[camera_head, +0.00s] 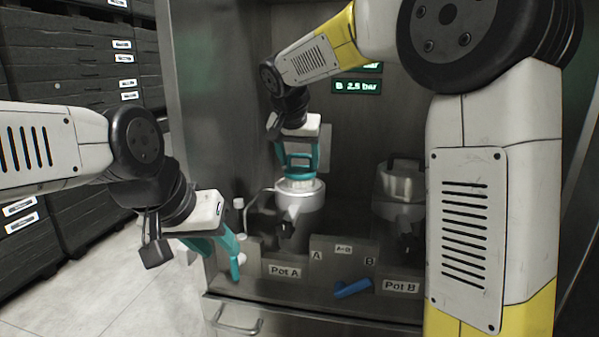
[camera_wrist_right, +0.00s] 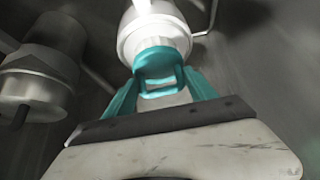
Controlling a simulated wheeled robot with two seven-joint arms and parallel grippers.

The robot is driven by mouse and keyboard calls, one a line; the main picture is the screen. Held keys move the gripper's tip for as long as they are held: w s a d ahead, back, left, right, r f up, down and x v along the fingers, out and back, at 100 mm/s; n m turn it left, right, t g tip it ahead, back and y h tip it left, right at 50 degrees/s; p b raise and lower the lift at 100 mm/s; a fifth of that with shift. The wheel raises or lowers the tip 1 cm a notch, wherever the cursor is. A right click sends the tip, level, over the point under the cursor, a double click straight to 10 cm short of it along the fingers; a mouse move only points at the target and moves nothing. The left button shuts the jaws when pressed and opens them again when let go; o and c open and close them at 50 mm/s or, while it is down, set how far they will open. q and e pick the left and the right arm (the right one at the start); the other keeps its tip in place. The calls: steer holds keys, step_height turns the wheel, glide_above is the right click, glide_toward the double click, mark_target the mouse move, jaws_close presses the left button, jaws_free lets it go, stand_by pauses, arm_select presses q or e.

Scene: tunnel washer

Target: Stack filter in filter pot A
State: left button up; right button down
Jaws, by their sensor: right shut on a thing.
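Pot A (camera_head: 300,208) is a pale metal pot standing behind the "Pot A" label. A whitish ribbed filter (camera_head: 299,184) shows at its mouth, and most of it is hidden inside. My right gripper (camera_head: 299,172) points down right over pot A and is shut on the filter. In the right wrist view, the teal fingers (camera_wrist_right: 161,84) are in front of the round white pot (camera_wrist_right: 155,32), and they hide most of what they hold. My left gripper (camera_head: 226,262) is low at the left front of the pots, its teal fingers apart and empty.
Pot B (camera_head: 398,190) stands to the right, with a lid-like top and dark handle. A blue lever (camera_head: 352,289) sits on the front panel between the labels. Pipes run beside pot A. Dark stacked crates (camera_head: 75,70) stand at left; the floor there is clear.

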mark_target(299, 172)
steer(key=shift+f, duration=1.8)
steer(key=shift+f, duration=0.3)
steer(key=shift+c, duration=1.4)
jaws_free()
